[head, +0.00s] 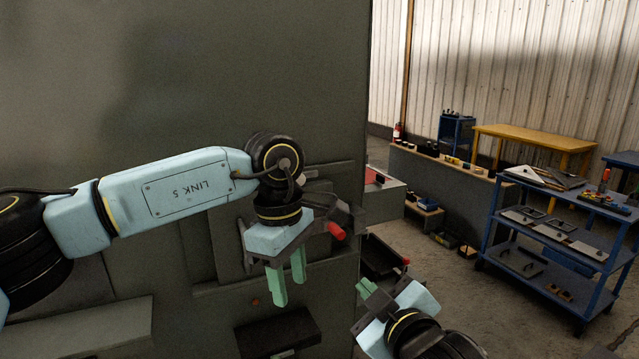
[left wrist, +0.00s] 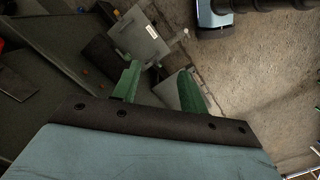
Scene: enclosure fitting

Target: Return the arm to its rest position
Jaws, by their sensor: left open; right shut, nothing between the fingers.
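My left arm reaches in from the left in the head view, in front of the tall grey enclosure (head: 240,60). My left gripper (head: 287,277) has its two green fingers apart and pointing down, with nothing between them. The same open fingers show in the left wrist view (left wrist: 159,88), above grey panels and concrete floor. My right gripper (head: 368,290) is low at the bottom centre of the head view, with green fingertips close together. It holds nothing that I can see.
A red-tipped part (head: 336,231) shows right beside my left gripper; I cannot tell what it is fixed to. A dark box (head: 278,335) is on the enclosure below. A blue cart (head: 548,240) with panels and tools stands right, beyond open floor (head: 450,300).

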